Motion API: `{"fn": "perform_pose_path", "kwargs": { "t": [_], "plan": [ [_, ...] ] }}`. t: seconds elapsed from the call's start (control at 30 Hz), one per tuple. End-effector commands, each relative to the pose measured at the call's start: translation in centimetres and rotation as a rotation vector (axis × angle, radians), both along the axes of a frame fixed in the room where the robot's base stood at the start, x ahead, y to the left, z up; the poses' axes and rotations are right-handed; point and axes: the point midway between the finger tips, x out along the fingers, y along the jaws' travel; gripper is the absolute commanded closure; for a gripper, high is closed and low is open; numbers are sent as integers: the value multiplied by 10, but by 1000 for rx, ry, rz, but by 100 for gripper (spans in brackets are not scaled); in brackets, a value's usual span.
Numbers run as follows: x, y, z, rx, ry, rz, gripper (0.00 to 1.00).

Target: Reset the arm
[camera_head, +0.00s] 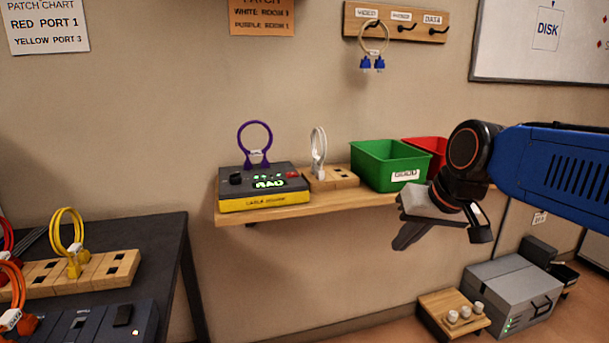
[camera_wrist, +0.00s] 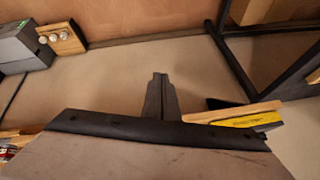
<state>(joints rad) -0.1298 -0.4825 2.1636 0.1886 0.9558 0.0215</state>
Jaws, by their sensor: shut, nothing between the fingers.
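My arm (camera_head: 560,170) reaches in from the right of the head view. My gripper (camera_head: 403,242) hangs in front of the wall shelf, below the green bin, pointing down and to the left. In the wrist view my gripper (camera_wrist: 160,77) shows its fingers together, with nothing between them. The fingers appear clear of the shelf and other objects. The shelf (camera_head: 345,199) carries a yellow and black tester (camera_head: 262,202) with a purple cable (camera_head: 255,140) on it.
A wooden block (camera_head: 335,181) with a white cable, a green bin (camera_head: 372,165) marked GOOD and a red bin (camera_head: 428,146) are on the shelf. A dark table (camera_head: 160,235) stands at left. A grey box (camera_head: 512,290) and wooden block (camera_head: 440,306) lie low at right.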

Motion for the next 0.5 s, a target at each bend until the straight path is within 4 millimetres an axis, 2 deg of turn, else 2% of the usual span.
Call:
{"fn": "perform_pose_path", "kwargs": {
  "t": [0.03, 0.3, 0.5],
  "plan": [
    [-19, -12, -14, -21, 6, -12, 100],
    [-106, -63, -90, -134, 45, -56, 100],
    [-147, -83, -130, -187, 69, -74, 100]
  ]
}}
